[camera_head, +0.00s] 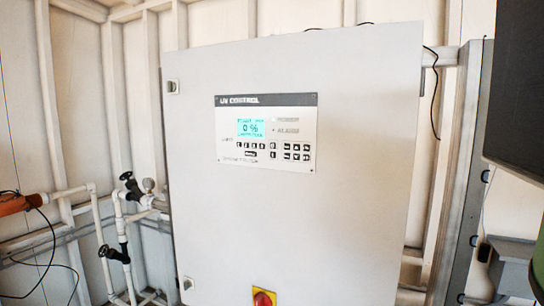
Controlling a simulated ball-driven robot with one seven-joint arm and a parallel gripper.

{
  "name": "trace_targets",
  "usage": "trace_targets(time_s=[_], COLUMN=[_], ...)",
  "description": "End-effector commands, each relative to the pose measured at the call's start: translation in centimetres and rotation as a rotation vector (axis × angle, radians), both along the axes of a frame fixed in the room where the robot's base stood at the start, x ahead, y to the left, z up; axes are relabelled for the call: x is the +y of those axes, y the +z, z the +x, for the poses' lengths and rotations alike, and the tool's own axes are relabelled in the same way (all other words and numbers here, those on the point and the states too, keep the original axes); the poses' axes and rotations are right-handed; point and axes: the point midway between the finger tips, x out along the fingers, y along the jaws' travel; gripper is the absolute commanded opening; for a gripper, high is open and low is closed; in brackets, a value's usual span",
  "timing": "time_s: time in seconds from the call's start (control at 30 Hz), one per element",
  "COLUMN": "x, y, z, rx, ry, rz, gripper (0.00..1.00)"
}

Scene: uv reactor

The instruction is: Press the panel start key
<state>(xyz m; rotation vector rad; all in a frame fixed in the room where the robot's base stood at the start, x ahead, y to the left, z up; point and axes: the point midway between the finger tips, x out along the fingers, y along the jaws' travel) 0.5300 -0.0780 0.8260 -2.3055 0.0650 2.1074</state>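The UV control panel (266,132) is a light plate with a dark header reading "UV CONTROL". It sits on the upper middle of a large white cabinet (290,220). Its lit cyan display (251,128) shows "0 %". Below and to the right of the display are rows of small black keys (296,151). A wider black key (250,154) lies under the left row. The key labels are too small to read, so I cannot tell which is the start key. My gripper is not in view, and nothing covers the panel.
A red knob on a yellow plate (263,298) is low on the cabinet. White pipes with black valve handles (132,187) stand at left, near an orange cylinder (14,203). A dark block (518,95) fills the upper right. The space before the panel looks clear.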

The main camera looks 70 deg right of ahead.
Motion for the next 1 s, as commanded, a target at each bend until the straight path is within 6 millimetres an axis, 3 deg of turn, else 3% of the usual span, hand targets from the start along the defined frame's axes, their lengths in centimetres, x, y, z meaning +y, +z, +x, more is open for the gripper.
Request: trace_targets(time_s=[0.3,1.0], x=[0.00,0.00], y=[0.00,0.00], z=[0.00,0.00], rx=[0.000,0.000], ry=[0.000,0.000], rz=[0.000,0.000], gripper=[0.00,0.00])
